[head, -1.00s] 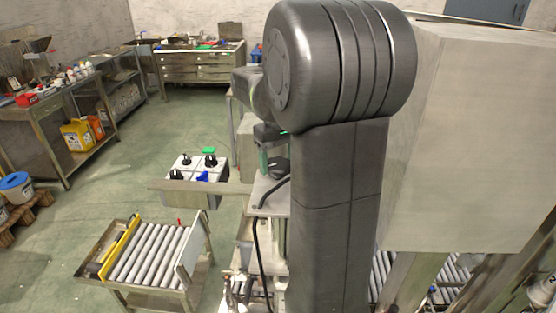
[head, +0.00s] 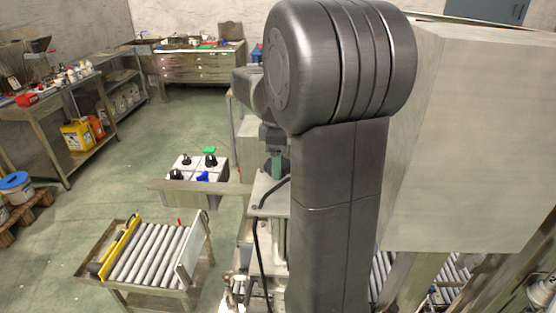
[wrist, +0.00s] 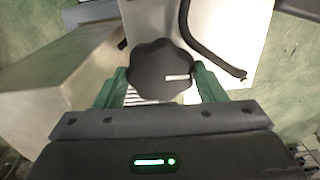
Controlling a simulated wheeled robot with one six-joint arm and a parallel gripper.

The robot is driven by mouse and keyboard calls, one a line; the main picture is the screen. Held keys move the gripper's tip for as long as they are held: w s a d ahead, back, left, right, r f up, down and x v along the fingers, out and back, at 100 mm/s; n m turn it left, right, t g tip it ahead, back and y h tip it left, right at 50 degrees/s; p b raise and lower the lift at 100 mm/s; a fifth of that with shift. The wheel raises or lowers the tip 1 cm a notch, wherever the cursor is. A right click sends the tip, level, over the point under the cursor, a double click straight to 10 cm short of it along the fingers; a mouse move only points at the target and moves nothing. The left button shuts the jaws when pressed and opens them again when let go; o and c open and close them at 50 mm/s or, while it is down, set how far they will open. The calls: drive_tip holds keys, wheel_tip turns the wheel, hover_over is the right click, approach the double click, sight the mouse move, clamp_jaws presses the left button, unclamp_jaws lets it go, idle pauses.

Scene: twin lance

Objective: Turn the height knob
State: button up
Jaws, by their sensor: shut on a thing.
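The height knob (wrist: 160,70) is a black lobed knob with a short white mark at its right side in the wrist view. It sits at the near end of a pale plate (wrist: 222,38). My gripper (wrist: 163,86) has its green fingers on either side of the knob and is shut on it. In the head view my gripper (head: 275,165) shows partly beside my arm, with a green finger above the plate (head: 268,195). The knob is hard to make out there, being hidden by the gripper.
A black cable (wrist: 198,45) runs along the plate beside the knob. A panel with black, green and blue knobs (head: 195,168) stands to the left. A roller table (head: 150,252) is at the lower left. A large pale box (head: 465,140) fills the right. Green floor is open at the left.

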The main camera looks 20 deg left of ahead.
drive_tip(key=shift+n, duration=1.2)
drive_tip(key=o, duration=1)
drive_tip(key=shift+r, duration=0.1)
wheel_tip(320, 180, up, 14)
drive_tip(key=b, duration=0.1)
drive_tip(key=shift+f, duration=0.3)
